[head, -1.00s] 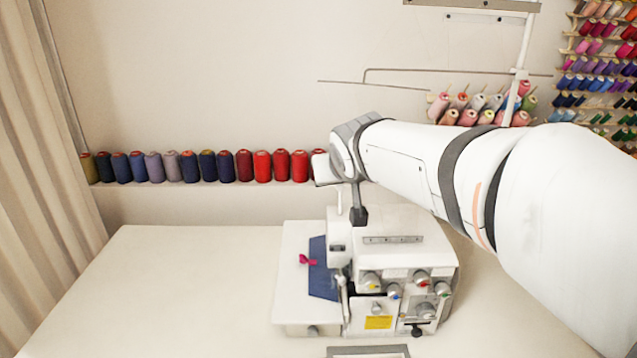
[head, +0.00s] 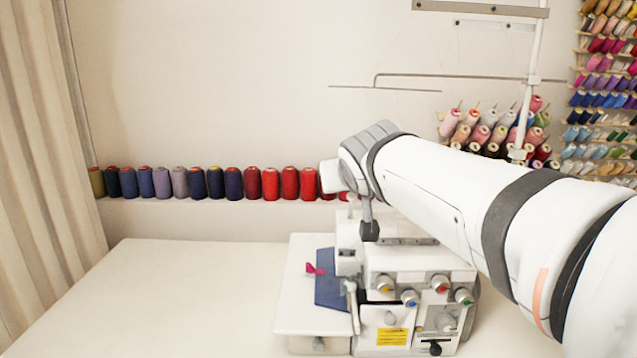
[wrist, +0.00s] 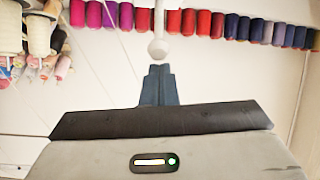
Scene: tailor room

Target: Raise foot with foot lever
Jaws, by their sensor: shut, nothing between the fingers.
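The white sewing machine (head: 420,265) stands on the table, with coloured dials and a yellow label on its front. A blue cloth (head: 332,292) with a small pink piece lies on its left plate, beside the needle and foot area (head: 352,300). My gripper (head: 369,232) is shut and empty, pointing down over the machine's top left. In the wrist view my gripper (wrist: 160,70) has its dark fingers together, just below a white rod with a round end (wrist: 158,48). A small gap shows between them. I cannot clearly make out the foot lever; my arm hides part of the machine's top.
A row of thread spools (head: 206,183) lines the ledge behind the table (head: 180,285). More cones (head: 490,130) and a thread stand (head: 525,90) are behind my arm. A wall rack of spools (head: 605,90) is at right. The table's left side is clear.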

